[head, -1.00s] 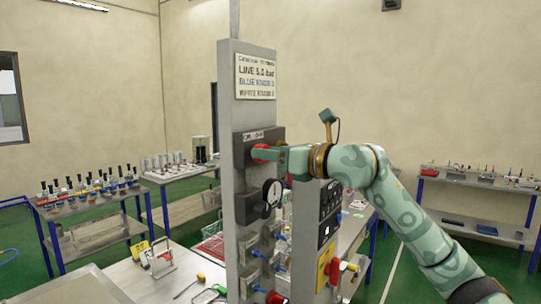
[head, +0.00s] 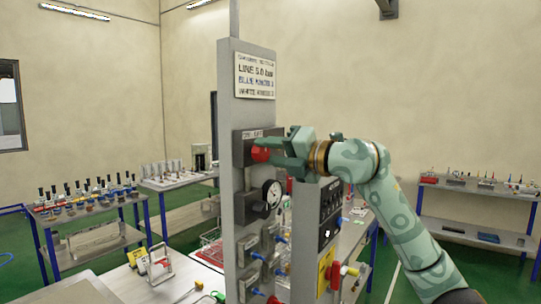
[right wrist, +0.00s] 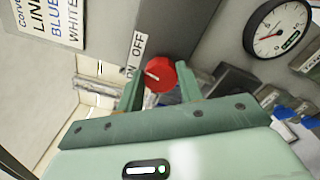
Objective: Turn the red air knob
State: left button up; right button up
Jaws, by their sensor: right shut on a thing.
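The red air knob (head: 260,153) sits on a dark box on the front of the grey upright panel (head: 235,110). My right gripper (head: 270,148) reaches it from the right, and its fingers are shut on the knob. In the right wrist view the red knob (right wrist: 161,75) is between the two green fingertips (right wrist: 160,84). A white mark on the knob points toward the side with the ON/OFF label (right wrist: 135,56); I cannot tell exactly which word it lines up with. My left gripper is not in view.
A round gauge (head: 272,193) sits just below the knob. Several blue-handled valves (head: 281,239) are lower on the panel. A bench with bottles (head: 90,207) stands at left, and another bench (head: 478,190) at right.

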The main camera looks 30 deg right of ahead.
jog(key=m, duration=0.3)
jog(key=shift+m, duration=1.8)
jog(key=shift+f, duration=0.1)
jog(key=o, duration=1)
jog(key=shift+d, duration=0.1)
jog(key=shift+s, duration=0.1)
